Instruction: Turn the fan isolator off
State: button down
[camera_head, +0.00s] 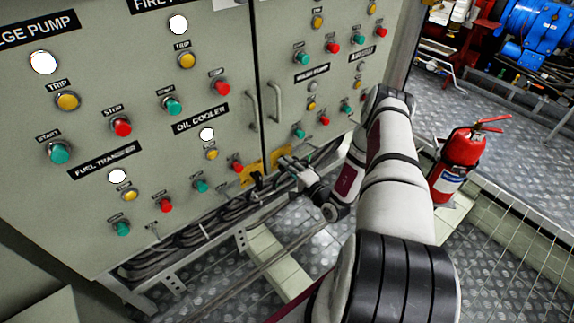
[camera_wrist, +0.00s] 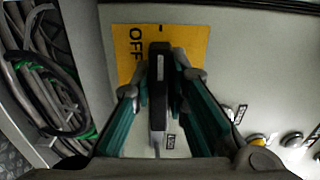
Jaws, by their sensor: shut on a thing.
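The isolator has a black handle (camera_wrist: 158,90) in front of a yellow plate (camera_wrist: 190,42) with the word OFF along one side, in the wrist view. My gripper (camera_wrist: 160,95) has its two green-lined fingers on either side of the handle and is shut on it. A small label beside the handle's lower end is too small to read. In the camera_head view, my gripper (camera_head: 286,164) is at the lower edge of the grey cabinet, by a yellow plate (camera_head: 281,154). A second yellow plate (camera_head: 247,175) with a black handle is just left of it.
The grey cabinet (camera_head: 225,130) carries several coloured buttons and lamps above my gripper. Cables (camera_wrist: 45,75) run beneath the cabinet. A red fire extinguisher (camera_head: 459,155) stands right of my arm. Vertical door handles (camera_head: 253,107) stick out above the plates.

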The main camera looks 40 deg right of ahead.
jog(key=c, duration=1.6)
grip_release()
jog(key=shift+o, duration=0.2)
jog(key=shift+s, duration=0.15)
jog(key=s, duration=1.1)
jog(key=shift+s+d, duration=0.25)
jog(key=shift+s, duration=0.15)
jog(key=s+p, duration=0.2)
jog(key=s, duration=0.6)
jog(key=shift+d, duration=0.15)
